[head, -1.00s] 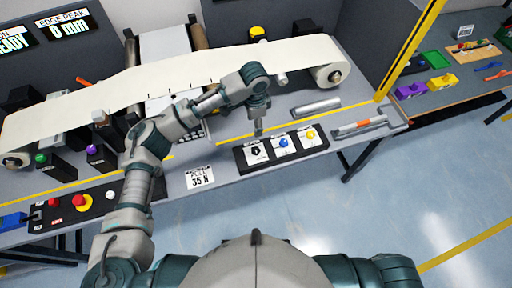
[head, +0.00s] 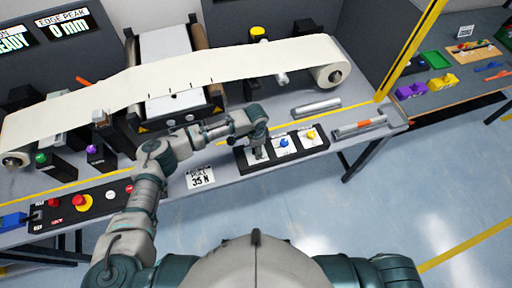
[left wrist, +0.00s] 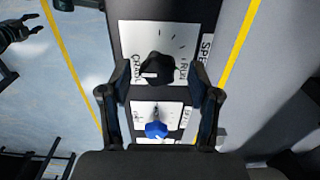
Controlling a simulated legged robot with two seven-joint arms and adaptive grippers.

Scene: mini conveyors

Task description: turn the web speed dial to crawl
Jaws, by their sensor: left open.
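The web speed dial (left wrist: 158,68) is a black knob on a white plate marked CRAWL and RUN, seen in the left wrist view. A pale mark shows on the knob; its exact setting is hard to read. My left gripper (left wrist: 160,86) is open, its fingers on either side of the black dial. I cannot tell whether they touch it. In the head view my left gripper (head: 258,154) points down over the left end of the black dial panel (head: 267,164) and hides the dial.
A blue knob (head: 284,143) and a yellow knob (head: 311,135) sit right of the dial. A metal roller (head: 316,107) and a tray (head: 360,126) lie behind and right. The pale web (head: 225,66) runs behind. A dark hand-like shape (left wrist: 20,30), probably my right gripper, shows at the left wrist view's edge.

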